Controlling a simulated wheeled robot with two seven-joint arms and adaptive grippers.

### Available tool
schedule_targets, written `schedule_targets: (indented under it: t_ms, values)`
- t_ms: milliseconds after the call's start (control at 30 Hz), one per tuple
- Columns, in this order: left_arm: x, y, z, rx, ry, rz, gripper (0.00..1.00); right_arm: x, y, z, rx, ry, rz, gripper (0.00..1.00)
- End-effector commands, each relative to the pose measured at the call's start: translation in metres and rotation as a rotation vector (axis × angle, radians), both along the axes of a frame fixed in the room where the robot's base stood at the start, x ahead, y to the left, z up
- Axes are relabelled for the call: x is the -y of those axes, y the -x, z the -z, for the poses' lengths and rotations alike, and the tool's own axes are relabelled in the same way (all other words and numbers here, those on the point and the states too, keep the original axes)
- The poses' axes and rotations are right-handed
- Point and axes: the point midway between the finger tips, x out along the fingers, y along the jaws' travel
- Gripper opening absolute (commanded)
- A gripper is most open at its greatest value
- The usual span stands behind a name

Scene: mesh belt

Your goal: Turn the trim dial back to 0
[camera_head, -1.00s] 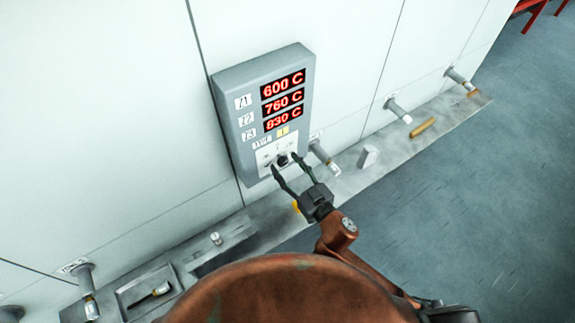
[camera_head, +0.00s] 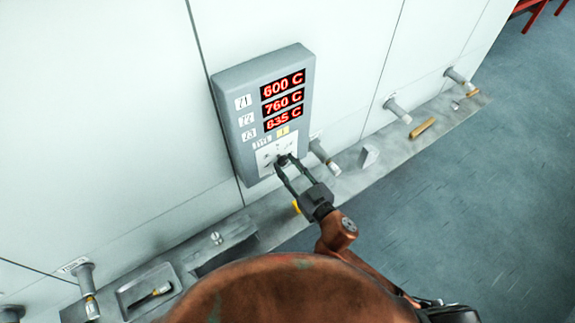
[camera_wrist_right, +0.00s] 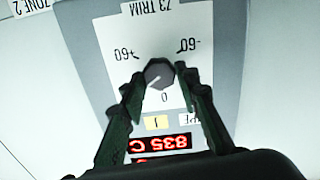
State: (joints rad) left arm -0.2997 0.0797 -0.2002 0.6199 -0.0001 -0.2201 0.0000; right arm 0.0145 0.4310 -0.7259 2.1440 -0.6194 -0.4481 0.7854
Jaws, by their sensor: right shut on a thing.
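The trim dial is a small dark round knob on a white plate; it shows best in the right wrist view (camera_wrist_right: 159,72), where the plate appears upside down with 0, +60 and -60 marks. A light pointer line on the knob seems to lean from 0 toward the +60 side. My right gripper (camera_head: 285,161) is shut on the dial, one finger on each side, and hides much of it in the head view. The grey control panel (camera_head: 230,130) shows 600 C, 760 C and 835 C. My left gripper is not in view.
A grey ledge (camera_head: 330,190) runs along the wall below the panel. Pipe stubs (camera_head: 397,108) stick out of the wall, one close right of the panel. A small tray (camera_head: 130,298) sits at lower left. A brass-coloured rod (camera_head: 422,128) lies on the ledge.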

Motion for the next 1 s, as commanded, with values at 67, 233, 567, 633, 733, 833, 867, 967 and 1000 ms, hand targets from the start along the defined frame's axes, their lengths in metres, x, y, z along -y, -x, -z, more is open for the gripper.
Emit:
schedule_targets:
  t_ms: [67, 233, 567, 633, 733, 833, 867, 967, 1000]
  values:
    - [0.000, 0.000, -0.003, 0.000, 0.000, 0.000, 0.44, 0.000, 0.000, -0.001, 0.017, 0.032, 0.001, 0.05]
    - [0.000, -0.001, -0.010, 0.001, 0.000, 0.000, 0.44, -0.001, 0.000, -0.002, 0.075, 0.133, 0.000, 0.05]
    - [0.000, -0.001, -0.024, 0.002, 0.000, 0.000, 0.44, -0.001, 0.001, -0.001, 0.224, 0.404, 0.000, 0.05]
    - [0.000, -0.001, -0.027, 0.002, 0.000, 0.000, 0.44, -0.002, 0.001, -0.001, 0.257, 0.460, -0.001, 0.05]
    - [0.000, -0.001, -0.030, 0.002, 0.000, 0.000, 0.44, -0.002, 0.001, -0.001, 0.301, 0.541, -0.001, 0.05]
    - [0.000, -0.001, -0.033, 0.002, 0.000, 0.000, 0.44, -0.002, 0.001, -0.001, 0.343, 0.616, -0.001, 0.05]
    - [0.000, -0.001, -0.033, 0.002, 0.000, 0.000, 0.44, -0.002, 0.001, -0.001, 0.354, 0.636, -0.001, 0.05]
    - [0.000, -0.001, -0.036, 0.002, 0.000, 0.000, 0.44, -0.002, 0.001, -0.001, 0.390, 0.699, -0.001, 0.05]
    - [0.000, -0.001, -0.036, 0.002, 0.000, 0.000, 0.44, -0.003, 0.001, -0.001, 0.404, 0.723, -0.001, 0.05]
